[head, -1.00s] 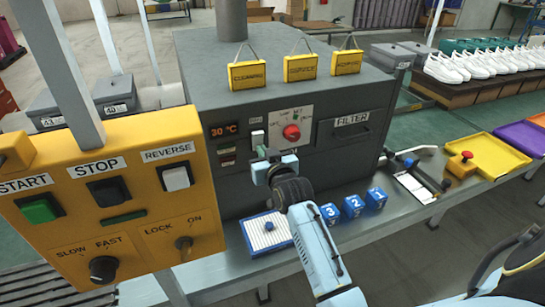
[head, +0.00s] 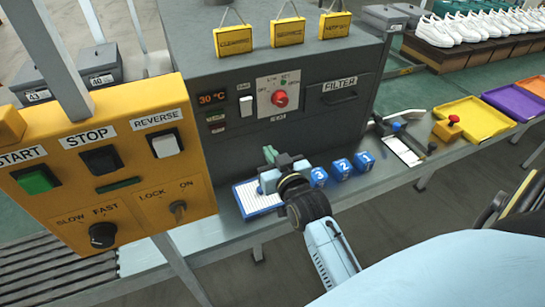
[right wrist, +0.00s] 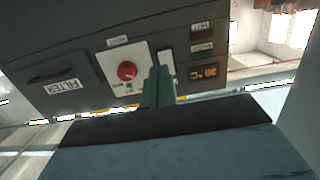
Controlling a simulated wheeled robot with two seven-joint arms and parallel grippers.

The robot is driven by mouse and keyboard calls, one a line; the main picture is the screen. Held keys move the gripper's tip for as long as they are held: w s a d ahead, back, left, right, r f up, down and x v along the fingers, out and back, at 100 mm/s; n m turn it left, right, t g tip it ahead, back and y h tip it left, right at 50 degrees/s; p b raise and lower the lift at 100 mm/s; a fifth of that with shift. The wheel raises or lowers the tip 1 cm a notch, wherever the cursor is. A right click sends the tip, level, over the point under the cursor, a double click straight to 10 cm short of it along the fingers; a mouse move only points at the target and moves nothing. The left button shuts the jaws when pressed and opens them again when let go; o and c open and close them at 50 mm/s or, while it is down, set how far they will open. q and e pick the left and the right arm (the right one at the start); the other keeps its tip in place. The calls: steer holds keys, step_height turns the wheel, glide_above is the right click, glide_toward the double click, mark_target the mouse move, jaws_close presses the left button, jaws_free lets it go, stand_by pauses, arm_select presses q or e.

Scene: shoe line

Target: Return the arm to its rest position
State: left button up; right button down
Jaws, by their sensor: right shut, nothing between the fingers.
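My right gripper (head: 270,157) is in front of the dark grey machine (head: 340,125), low over the white-topped, blue-edged pad (head: 251,199), and covers part of it. Its fingers are together with nothing between them. In the right wrist view the green fingers (right wrist: 158,88) point toward the machine's panel with the red knob (right wrist: 127,71). Whether the gripper touches the pad I cannot tell. My left gripper is not in view.
The yellow control box (head: 110,160) stands close at the left. Blue numbered blocks (head: 341,168) sit right of my gripper. A white card and tools (head: 403,150) lie farther right, then a yellow tray (head: 474,122). White shoes (head: 480,25) stand on a rack behind.

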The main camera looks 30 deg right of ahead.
steer(key=shift+s+a+f, duration=0.1)
steer(key=shift+s, duration=0.35)
steer(key=s+a+f+n+g+y+b, duration=0.15)
steer(key=s+f, duration=0.25)
steer(key=f, duration=0.7)
steer(key=s+a+f+g+y, duration=0.1)
steer(key=s+a+f+g, duration=0.25)
steer(key=f, duration=0.75)
steer(key=s+a+f+n+g+y+b, duration=0.15)
steer(key=s+f, duration=0.25)
steer(key=f, duration=0.7)
steer(key=s+d+f+g, duration=0.1)
steer(key=s+f+g, duration=0.2)
steer(key=s+f, duration=0.3)
steer(key=s+f+n+g, duration=0.1)
steer(key=s+f, duration=0.5)
steer(key=s, duration=0.8)
steer(key=s+d+f+g, duration=0.1)
steer(key=s+f+g, duration=0.3)
steer(key=s+f, duration=0.3)
steer(key=s+b, duration=0.1)
steer(key=s, duration=0.2)
steer(key=shift+s+d+n+g+h, duration=0.3)
steer(key=shift+s+d+g+h, duration=0.05)
steer(key=shift+s+h, duration=0.05)
steer(key=shift+s, duration=0.1)
